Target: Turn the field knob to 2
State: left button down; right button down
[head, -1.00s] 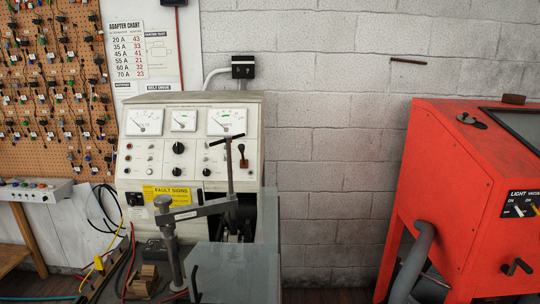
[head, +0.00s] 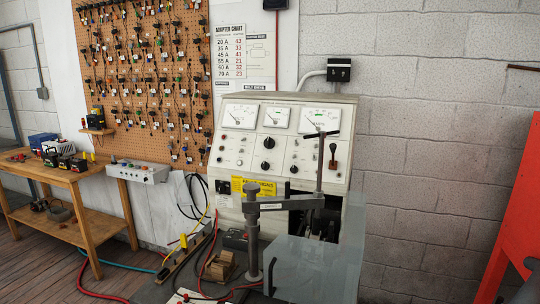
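The cream test bench (head: 245,182) stands against the wall, with a sloped control panel. The panel carries three white dial meters in a row at its top. Below them are several black knobs: an upper middle knob (head: 268,142), a lower middle knob (head: 265,166) and a lower right knob (head: 294,169). The labels and scale marks are too small to read, so I cannot tell which is the field knob or where it points. Neither of my grippers shows in the head view.
A grey clamp post (head: 253,230) and a T-handle (head: 320,160) stand in front of the panel's lower right. A clear guard (head: 318,265) is at the front right. Hoses cross the floor.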

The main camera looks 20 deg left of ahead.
aim_at(269, 143)
jog(key=j+z, duration=0.15)
jog(key=z, duration=0.5)
jog(key=j+z, duration=0.2)
jog(key=j, duration=0.2)
jog(key=k+j+z, duration=0.2)
jog(key=j, duration=0.15)
jog(key=k+j+z, duration=0.2)
jog(key=j, duration=0.15)
jog(key=j+z, duration=0.2)
jog(key=j, duration=0.15)
jog(key=k+j+z, duration=0.2)
jog(key=j, duration=0.1)
